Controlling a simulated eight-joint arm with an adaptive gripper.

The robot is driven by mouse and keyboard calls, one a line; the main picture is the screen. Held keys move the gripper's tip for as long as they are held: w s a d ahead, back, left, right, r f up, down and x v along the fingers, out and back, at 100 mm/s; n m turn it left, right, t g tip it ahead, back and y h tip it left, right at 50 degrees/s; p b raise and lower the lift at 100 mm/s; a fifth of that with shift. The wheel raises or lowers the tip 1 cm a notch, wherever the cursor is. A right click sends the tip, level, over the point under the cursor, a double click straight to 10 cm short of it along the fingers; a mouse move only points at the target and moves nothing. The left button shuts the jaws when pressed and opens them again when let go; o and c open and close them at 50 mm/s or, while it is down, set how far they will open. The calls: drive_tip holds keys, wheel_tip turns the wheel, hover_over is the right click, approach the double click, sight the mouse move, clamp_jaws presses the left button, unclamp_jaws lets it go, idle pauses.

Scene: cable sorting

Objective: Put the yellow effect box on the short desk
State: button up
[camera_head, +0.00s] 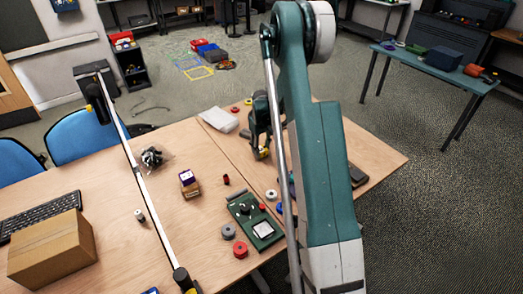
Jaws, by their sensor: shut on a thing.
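My gripper (261,147) is over the right part of the wooden desks, pointing down. It is shut on a small yellow thing (263,153), which looks like the yellow effect box. Most of that thing is hidden by the dark fingers, and I cannot tell whether it touches the desk top. Two wooden desks stand edge to edge, a wide one (105,180) at left and one at right (376,150). A desk with a teal top (418,64) stands apart at the back right. I cannot tell which is the short desk.
A green device (254,222), small spools (240,250) and a purple-and-yellow box (189,183) lie near the desk seam. A cardboard box (52,248) and a long white bar (138,172) are at left. Several items, including a blue-grey box (443,57), occupy the teal desk.

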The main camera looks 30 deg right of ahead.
sight(262, 149)
drive_tip(key=shift+f, duration=0.15)
drive_tip(key=o, duration=1)
drive_tip(key=shift+c, duration=0.2)
wheel_tip(262, 149, up, 12)
drive_tip(key=p, duration=0.1)
drive_tip(key=shift+r, duration=0.2)
idle(0.5)
